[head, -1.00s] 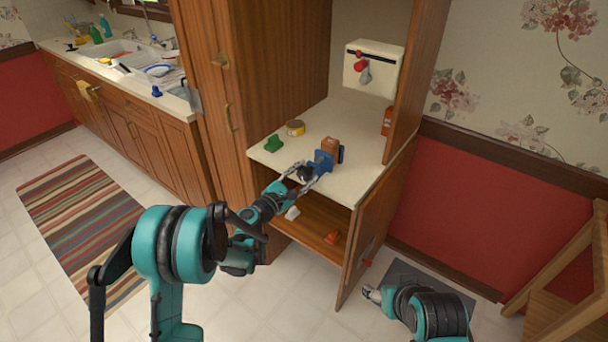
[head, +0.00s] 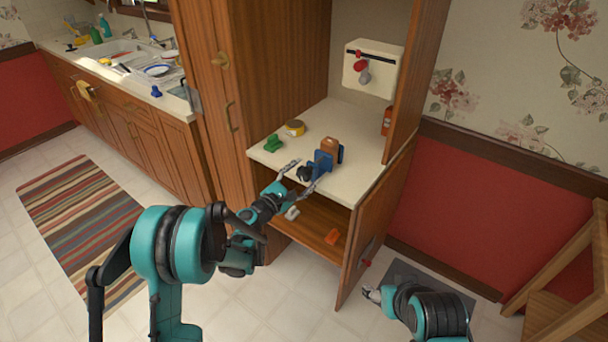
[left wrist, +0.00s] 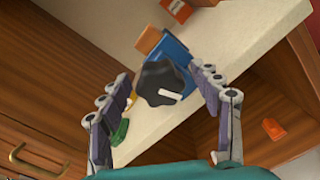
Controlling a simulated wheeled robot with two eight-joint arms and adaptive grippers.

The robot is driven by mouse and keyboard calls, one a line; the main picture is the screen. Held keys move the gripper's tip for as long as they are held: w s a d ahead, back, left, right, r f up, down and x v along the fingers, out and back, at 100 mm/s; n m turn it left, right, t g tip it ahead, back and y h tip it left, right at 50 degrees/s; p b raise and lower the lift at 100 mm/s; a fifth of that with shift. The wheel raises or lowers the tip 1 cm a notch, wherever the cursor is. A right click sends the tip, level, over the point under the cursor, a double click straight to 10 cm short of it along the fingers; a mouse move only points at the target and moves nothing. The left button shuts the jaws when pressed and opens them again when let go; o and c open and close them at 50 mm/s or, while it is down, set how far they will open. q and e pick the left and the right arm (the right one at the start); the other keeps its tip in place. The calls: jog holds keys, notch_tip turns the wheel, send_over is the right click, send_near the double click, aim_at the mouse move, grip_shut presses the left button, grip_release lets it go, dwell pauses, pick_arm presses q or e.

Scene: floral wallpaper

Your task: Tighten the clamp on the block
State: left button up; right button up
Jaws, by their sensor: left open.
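A blue clamp (head: 322,163) stands near the front edge of the cream counter, with a brown wooden block (head: 329,145) between its blue jaws. I cannot tell how tightly they press. Its black knob (left wrist: 158,84), with a white mark, faces my left wrist camera; the clamp's blue body (left wrist: 177,52) and the block (left wrist: 149,40) show behind it. My left gripper (head: 305,174) is open, its fingers apart on either side of the knob with visible gaps in the left wrist view. My right gripper (head: 372,293) is low, near the cabinet door; its fingers are unclear.
A green object (head: 273,144) and a yellow-rimmed tin (head: 295,127) stand left of the clamp on the counter (head: 290,160). An orange object (head: 331,237) and a pale one (head: 292,213) lie on the shelf below. An open cabinet door (head: 375,225) stands at right.

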aim_at(302, 177)
pick_arm(q)
jog(key=v, duration=1.1)
jog(key=shift+s+a, duration=0.2)
jog(key=shift+s, duration=0.1)
dwell(0.6)
jog(key=w+d+n+p, duration=0.1)
jog(key=n+p, duration=0.1)
jog(key=n, duration=0.1)
jog(key=w+d+n+p, duration=0.1)
jog(key=n+p, duration=0.1)
jog(key=n, duration=0.1)
jog(key=w+d+n+p, duration=0.1)
jog(key=w+n+p, duration=0.1)
jog(key=n, duration=0.1)
jog(key=shift+f, duration=0.25)
jog(key=x, duration=0.6)
jog(key=shift+w+d, duration=0.15)
jog(key=shift+w, duration=0.2)
jog(key=c, duration=1.2)
